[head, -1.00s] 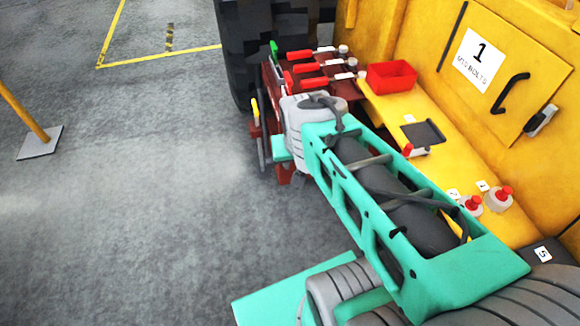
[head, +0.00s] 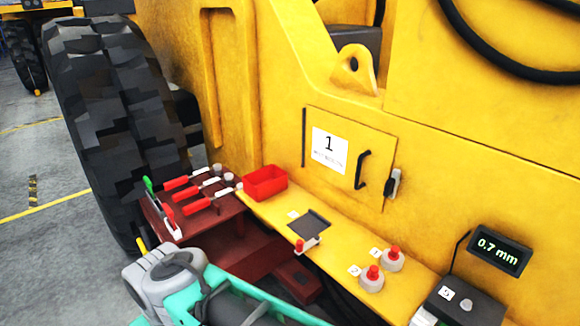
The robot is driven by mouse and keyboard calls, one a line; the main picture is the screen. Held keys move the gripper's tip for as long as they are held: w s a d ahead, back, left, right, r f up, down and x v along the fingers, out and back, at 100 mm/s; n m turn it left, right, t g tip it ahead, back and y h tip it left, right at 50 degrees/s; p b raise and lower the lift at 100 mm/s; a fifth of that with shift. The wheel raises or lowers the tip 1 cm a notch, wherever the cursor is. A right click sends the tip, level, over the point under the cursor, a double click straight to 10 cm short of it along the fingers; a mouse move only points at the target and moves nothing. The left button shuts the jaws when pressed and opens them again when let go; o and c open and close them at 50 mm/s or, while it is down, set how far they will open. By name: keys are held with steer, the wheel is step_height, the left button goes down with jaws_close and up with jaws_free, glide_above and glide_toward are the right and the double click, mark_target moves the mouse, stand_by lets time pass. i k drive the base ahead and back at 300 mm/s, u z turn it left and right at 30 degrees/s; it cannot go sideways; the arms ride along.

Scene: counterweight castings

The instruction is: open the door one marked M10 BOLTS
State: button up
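The door marked 1 (head: 378,141) is a yellow panel in the side of the yellow machine, right of the middle in the head view. It looks closed. Its white label (head: 329,151) has a large 1 above small text too blurred to read surely. A black bow handle (head: 362,170) stands on its right half. A grey and black latch (head: 393,184) sits at its right edge, and a dark hinge strip runs along its left edge. My arm shows at the bottom, below and left of the door and well apart from it. My gripper cannot be made out.
Below the door a yellow ledge (head: 327,262) carries a red bin (head: 265,182), a dark plate (head: 309,223) and two red-topped knobs (head: 372,279). A display reading 0.7 mm (head: 500,251) is at right. Red-handled clamps (head: 208,202) and a big tyre (head: 112,120) stand left. Open floor lies far left.

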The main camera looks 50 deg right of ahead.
mark_target(356, 158)
steer(key=u, duration=0.45)
steer(key=i, duration=0.65)
steer(key=z, duration=1.55)
